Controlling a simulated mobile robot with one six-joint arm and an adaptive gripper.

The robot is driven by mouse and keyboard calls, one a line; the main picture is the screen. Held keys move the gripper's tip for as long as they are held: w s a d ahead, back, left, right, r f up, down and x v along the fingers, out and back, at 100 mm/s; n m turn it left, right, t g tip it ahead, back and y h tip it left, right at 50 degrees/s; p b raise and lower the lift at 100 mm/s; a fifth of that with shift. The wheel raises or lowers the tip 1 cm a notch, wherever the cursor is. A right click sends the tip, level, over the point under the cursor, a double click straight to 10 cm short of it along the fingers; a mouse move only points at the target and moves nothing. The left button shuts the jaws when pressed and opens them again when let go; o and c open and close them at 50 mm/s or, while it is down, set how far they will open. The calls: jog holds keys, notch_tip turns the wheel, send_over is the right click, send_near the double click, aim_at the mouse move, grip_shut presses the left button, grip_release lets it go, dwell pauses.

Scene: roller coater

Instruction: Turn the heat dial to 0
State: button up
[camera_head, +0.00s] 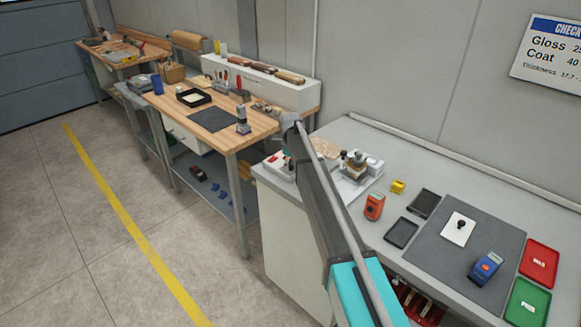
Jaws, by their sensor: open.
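No heat dial can be made out in the head view. A white device with red parts (276,164) sits at the near left corner of the grey counter, partly behind my arm. A second pale device with metal fittings (360,167) stands on the counter just right of my arm. Its controls are too small to read. My arm reaches from the bottom middle up to a joint near the back of the counter. My gripper cannot be made out; the far end of the arm is hidden behind its own link.
The grey counter (480,182) holds an orange meter (374,206), a yellow block (398,187), a dark mat (440,245), a blue meter (487,267), and red (538,264) and green (527,301) trays. A cluttered wooden bench (262,127) stands left. The floor left is clear.

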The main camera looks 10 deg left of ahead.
jog(key=c, duration=1)
jog(key=shift+d, duration=0.2)
grip_shut()
jog(key=shift+a, duration=0.1)
jog(key=shift+n, duration=0.3)
